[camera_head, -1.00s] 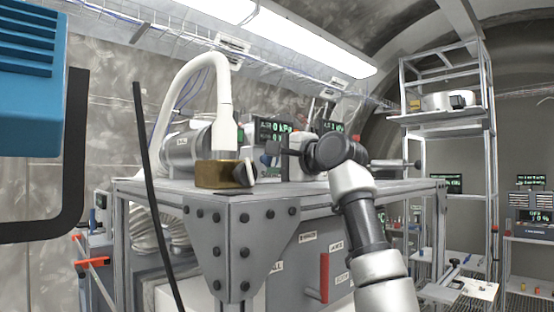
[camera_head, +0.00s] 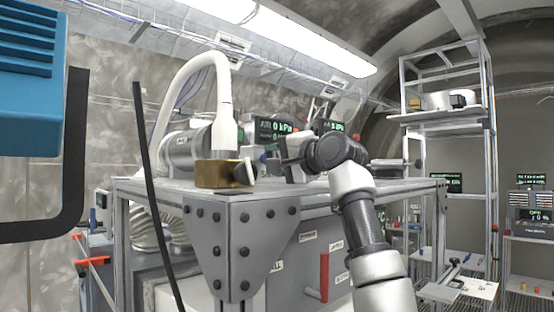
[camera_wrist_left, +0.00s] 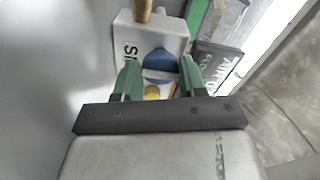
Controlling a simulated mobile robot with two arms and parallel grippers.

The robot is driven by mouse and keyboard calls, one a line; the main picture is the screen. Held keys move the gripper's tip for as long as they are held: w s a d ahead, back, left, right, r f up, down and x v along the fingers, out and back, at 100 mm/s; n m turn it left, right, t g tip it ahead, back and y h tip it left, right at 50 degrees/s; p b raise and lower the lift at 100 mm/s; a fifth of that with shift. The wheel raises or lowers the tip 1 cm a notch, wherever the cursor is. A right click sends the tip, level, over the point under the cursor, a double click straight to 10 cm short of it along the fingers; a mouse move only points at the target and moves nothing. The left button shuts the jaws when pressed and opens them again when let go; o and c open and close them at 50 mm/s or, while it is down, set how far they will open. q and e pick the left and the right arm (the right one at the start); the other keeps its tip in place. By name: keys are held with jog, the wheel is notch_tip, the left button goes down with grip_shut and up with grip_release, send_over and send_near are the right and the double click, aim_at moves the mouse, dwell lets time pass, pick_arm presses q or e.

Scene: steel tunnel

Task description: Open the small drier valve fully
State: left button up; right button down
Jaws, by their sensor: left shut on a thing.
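In the left wrist view a blue valve knob (camera_wrist_left: 159,62) sits on a pale box (camera_wrist_left: 126,32) with a partly hidden label. The green fingertips of my left gripper (camera_wrist_left: 159,72) stand on either side of the knob, and the gripper is shut on it. A yellow round part (camera_wrist_left: 152,92) shows just below the knob. In the head view my left gripper (camera_head: 285,148) is over the bench top, left of its dark wrist joint, and the knob cannot be made out there. My right gripper is in neither view.
A brass block (camera_head: 215,174) with a white hose (camera_head: 224,90) stands left of the gripper on the steel bench (camera_head: 345,189). A green-text display (camera_head: 272,128) is behind. A shelf rack (camera_head: 488,150) stands right. A blue ribbed box (camera_head: 28,85) fills the upper left.

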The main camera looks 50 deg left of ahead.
pick_arm(q)
jog(key=o, duration=0.9)
jog(key=shift+o, duration=0.2)
jog(key=d+b, duration=0.1)
jog(key=d, duration=0.2)
jog(key=d+b, duration=0.1)
jog(key=d, duration=0.2)
jog(key=w+d+b, duration=0.1)
jog(key=d, duration=0.2)
jog(key=shift+w+d+f+b, duration=0.1)
jog(key=shift+d+b, duration=0.2)
jog(key=shift+b, duration=0.1)
jog(key=shift+d, duration=0.6)
